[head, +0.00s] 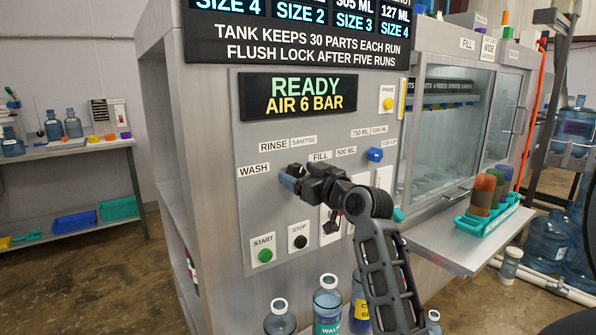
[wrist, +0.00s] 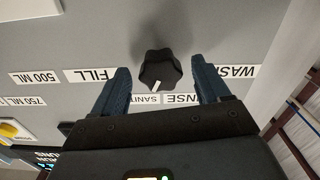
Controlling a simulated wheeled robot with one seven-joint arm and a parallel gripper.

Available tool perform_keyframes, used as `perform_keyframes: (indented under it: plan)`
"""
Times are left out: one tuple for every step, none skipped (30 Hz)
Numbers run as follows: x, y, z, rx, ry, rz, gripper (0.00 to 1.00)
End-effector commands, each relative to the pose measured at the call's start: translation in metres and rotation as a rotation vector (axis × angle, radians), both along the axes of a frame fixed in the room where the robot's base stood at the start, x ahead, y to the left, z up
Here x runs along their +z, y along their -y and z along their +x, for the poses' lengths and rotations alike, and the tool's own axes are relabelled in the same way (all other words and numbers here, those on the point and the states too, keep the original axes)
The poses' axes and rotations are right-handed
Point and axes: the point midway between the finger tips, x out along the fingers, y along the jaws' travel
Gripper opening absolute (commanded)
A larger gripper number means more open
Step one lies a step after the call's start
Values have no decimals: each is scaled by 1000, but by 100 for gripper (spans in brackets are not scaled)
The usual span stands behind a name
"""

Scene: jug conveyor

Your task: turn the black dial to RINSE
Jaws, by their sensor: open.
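The black dial (wrist: 160,68) sits on the grey panel. In the wrist view, which shows the panel upside down, its white mark points down and slightly left, toward the partly covered SANITISE label (wrist: 152,100). The RINSE label (wrist: 182,99) is just right of that, also partly covered; it shows whole in the head view (head: 274,142). My gripper (head: 290,181) is open at the panel, with one blue finger on each side of the dial and visible gaps between. In the head view my gripper mostly hides the dial.
The WASH label (head: 254,170) and FILL label (head: 320,156) flank the dial. Below are the green START button (head: 265,255) and black STOP button (head: 300,242). A blue knob (head: 375,154) is to the right. Bottles (head: 327,305) stand below the panel.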

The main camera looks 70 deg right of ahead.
Motion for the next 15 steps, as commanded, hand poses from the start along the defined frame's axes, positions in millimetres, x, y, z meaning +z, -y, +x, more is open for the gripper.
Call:
perform_keyframes:
  plan:
    - [1, 2, 5, 1, -1, 1, 76]
    - [1, 4, 6, 1, 0, 0, 76]
    - [1, 5, 8, 1, 0, 0, 76]
    - [0, 5, 9, 0, 0, 0, 76]
    - [0, 6, 10, 0, 0, 0, 76]
    - [0, 6, 11, 0, 0, 0, 76]
    - [0, 7, 11, 0, 0, 0, 76]
    - [0, 7, 11, 0, 0, 0, 76]
    - [0, 7, 11, 0, 0, 0, 76]
    - [-1, 7, 11, 0, 0, 0, 76]
    - [-1, 6, 11, 0, 0, 0, 76]
    - [-1, 6, 11, 0, 0, 0, 76]
    - [-1, 6, 11, 0, 0, 0, 76]
    - [0, 6, 11, 0, 0, 0, 73]
    - [-1, 6, 11, 0, 0, 0, 69]
